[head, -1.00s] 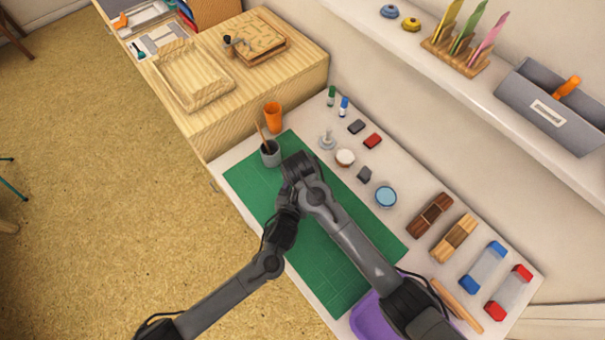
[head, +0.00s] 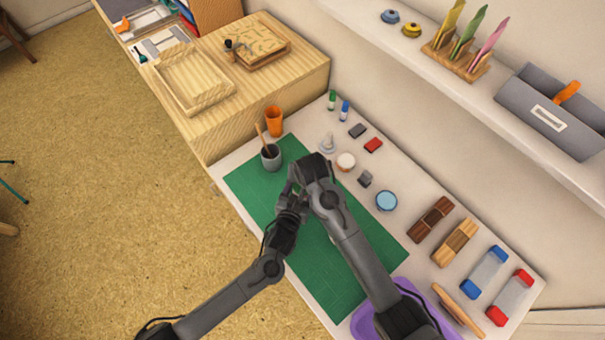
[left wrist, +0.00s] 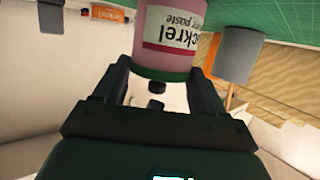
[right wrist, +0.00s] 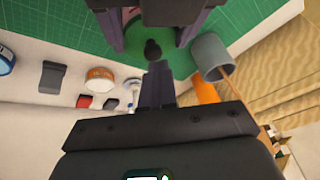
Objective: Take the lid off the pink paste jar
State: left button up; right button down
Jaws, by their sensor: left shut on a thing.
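The pink paste jar (left wrist: 168,40), with a white label that reads upside down, is between the fingers of my left gripper (left wrist: 160,82) in the left wrist view. That gripper is shut on the jar. In the head view the jar is hidden behind my arms over the green mat (head: 255,190). A sliver of pink (right wrist: 131,12) shows at the top of the right wrist view. My right gripper (right wrist: 154,55) is close to the jar.
A grey cup (head: 271,160) with a stick and an orange cup (head: 274,121) stand left of the grippers. Small stamps and inkpads, including a blue round pad (head: 386,201), line the table behind the mat. A purple tray (head: 364,323) is at the front. A shelf runs above.

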pick_arm(q)
jog(key=shift+s+f, duration=0.1)
jog(key=shift+f, duration=0.1)
jog(key=shift+r, duration=0.1)
pick_arm(e)
jog(key=shift+r+h, duration=0.55)
jog(key=shift+h, duration=0.25)
pick_arm(q)
jog(key=shift+r, duration=0.1)
pick_arm(e)
jog(key=c, duration=1.4)
grip_release()
pick_arm(q)
jog(key=shift+r, duration=0.1)
pick_arm(e)
jog(key=v, duration=1.2)
